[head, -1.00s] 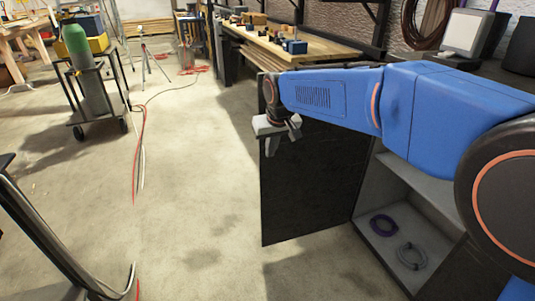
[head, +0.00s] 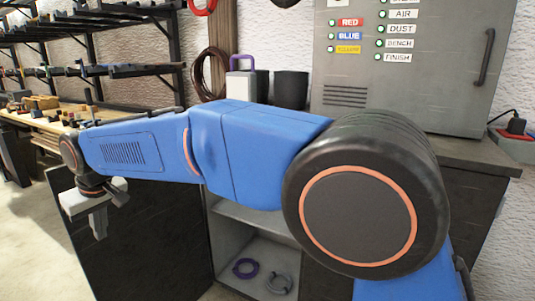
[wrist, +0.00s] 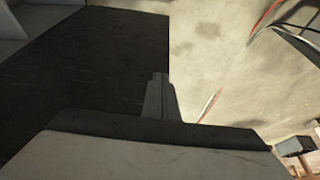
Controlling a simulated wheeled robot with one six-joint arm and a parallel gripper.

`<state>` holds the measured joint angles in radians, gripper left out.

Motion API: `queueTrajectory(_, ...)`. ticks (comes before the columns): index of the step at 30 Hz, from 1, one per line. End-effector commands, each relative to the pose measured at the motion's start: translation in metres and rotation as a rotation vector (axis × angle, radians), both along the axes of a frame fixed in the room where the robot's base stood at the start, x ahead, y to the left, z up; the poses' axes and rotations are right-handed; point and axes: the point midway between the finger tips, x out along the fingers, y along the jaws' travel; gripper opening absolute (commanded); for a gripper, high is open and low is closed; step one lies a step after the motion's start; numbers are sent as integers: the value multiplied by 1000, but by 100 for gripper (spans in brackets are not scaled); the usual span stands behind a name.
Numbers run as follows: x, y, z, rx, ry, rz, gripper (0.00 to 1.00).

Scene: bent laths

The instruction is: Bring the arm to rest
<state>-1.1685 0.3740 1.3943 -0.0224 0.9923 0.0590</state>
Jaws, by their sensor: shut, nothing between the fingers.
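My blue arm reaches across to the left in the head view. My gripper (head: 99,224) hangs at its far end, pointing down, with the fingers together and empty. In the head view it overlaps the upper part of an open dark cabinet door (head: 165,245). In the wrist view the closed fingers (wrist: 160,95) show beside the dark door panel (wrist: 75,75), with concrete floor beyond. I cannot tell how near the gripper is to the door.
A grey panel box (head: 410,75) with labels stands above the counter. A workbench (head: 30,118) with shelves is at the left. Floor at the lower left is clear.

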Motion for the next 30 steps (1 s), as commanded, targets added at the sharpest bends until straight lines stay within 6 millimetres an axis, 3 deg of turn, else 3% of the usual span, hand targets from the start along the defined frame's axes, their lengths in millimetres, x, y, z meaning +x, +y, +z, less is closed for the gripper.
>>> queueTrajectory(6,52,-86,25,4,-3,-100,0)
queueTrajectory(15,99,-213,49,8,-4,-244,0)
queueTrajectory(22,115,-310,58,9,-6,-353,0)
queueTrajectory(30,112,-419,61,12,-10,-480,0)
